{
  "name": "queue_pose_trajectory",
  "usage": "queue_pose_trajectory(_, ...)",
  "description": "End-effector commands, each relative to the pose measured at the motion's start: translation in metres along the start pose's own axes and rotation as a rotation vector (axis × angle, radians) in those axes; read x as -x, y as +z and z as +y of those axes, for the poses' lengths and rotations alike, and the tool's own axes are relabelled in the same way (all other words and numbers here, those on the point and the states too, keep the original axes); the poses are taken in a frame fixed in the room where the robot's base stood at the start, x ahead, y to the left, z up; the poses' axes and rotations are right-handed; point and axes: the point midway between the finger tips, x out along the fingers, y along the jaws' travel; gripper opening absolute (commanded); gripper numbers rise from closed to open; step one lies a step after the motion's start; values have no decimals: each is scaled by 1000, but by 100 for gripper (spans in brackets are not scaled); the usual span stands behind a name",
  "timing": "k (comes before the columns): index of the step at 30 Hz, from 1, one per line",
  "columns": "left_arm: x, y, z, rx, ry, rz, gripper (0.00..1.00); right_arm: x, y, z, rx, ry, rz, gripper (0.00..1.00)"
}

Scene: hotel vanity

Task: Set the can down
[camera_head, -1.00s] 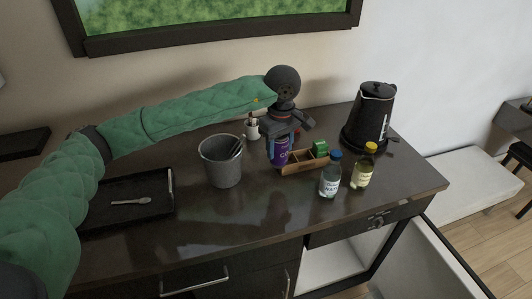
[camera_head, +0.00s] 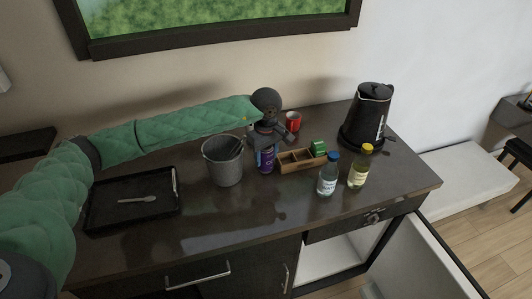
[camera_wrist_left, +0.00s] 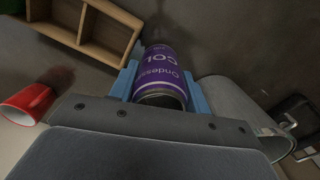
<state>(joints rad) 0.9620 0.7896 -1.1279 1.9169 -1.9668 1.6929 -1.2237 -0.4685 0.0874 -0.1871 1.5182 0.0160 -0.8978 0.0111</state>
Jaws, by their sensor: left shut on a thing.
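A purple can (camera_head: 265,161) is upright between the grey bucket and the wooden box in the head view. My left gripper (camera_head: 263,146) is shut on the can from behind and above. In the left wrist view the can (camera_wrist_left: 160,75) sits between the two blue fingers of the gripper (camera_wrist_left: 158,85). The can's base is at or very near the dark counter top (camera_head: 240,225); I cannot tell whether it touches. My right gripper is not in view.
The grey bucket (camera_head: 222,165) stands close left of the can, the wooden box (camera_head: 302,165) close right. A red cup (camera_head: 293,121) is behind. Two bottles (camera_head: 328,176) (camera_head: 360,167) and a black kettle (camera_head: 368,118) stand right. A black tray (camera_head: 110,215) lies left. The front counter is clear.

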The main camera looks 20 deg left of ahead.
Motion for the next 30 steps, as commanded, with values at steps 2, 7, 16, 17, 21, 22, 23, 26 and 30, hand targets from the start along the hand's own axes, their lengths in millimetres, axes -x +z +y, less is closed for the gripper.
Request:
queue_pose_trajectory(2,-2,0,0,0,0,1,19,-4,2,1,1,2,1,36)
queue_pose_trajectory(7,-5,0,0,-1,1,1,19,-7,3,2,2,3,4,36)
queue_pose_trajectory(16,-6,0,0,0,1,1,19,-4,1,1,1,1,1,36)
queue_pose_trajectory(17,-6,0,0,0,1,1,19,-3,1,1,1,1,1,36)
queue_pose_trajectory(21,-7,0,0,0,1,1,19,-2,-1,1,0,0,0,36)
queue_pose_trajectory(22,-8,0,0,0,1,1,19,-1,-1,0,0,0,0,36)
queue_pose_trajectory(23,-8,0,0,0,0,1,49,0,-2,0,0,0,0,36)
queue_pose_trajectory(26,-7,0,0,0,0,1,69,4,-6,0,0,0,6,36)
queue_pose_trajectory(30,-7,0,0,0,0,1,69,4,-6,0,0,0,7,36)
